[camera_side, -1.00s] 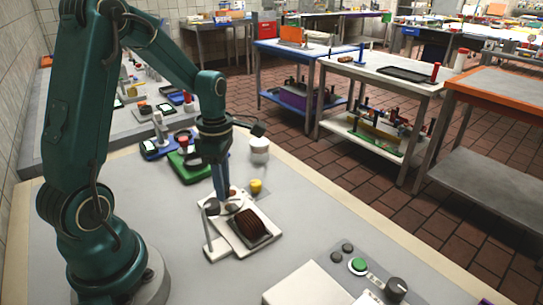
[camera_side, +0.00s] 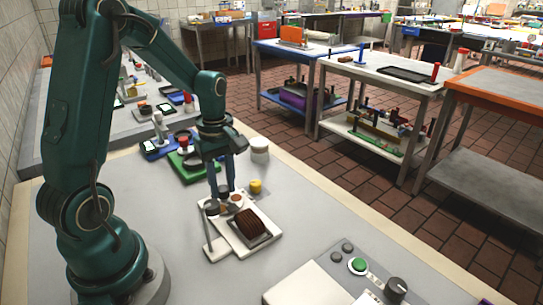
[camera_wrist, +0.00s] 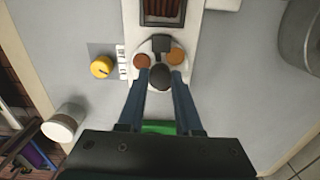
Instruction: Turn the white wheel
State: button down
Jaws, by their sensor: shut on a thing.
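The white wheel (camera_wrist: 153,79) is a round disc at one end of a white board, with brown round pieces (camera_wrist: 175,57) near its rim and a dark knob (camera_wrist: 160,77) standing on it. In the side view the wheel is partly hidden by my fingers, with one brown piece (camera_side: 236,198) showing. My gripper (camera_wrist: 160,80) points down over the wheel, its two blue fingers shut on the dark knob, one on each side. The gripper (camera_side: 224,192) also shows in the side view.
A dark tray with a ribbed brown block (camera_side: 251,222) sits on the board beside the wheel. A yellow knob (camera_side: 256,186) and a white cylinder (camera_side: 260,148) stand close by. A control panel with a green button (camera_side: 358,265) is at the front right.

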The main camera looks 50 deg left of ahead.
jog(key=m, duration=0.4)
jog(key=shift+d+m, duration=0.1)
jog(key=shift+m, duration=0.2)
jog(key=m, duration=3.3)
jog(key=shift+m, duration=0.3)
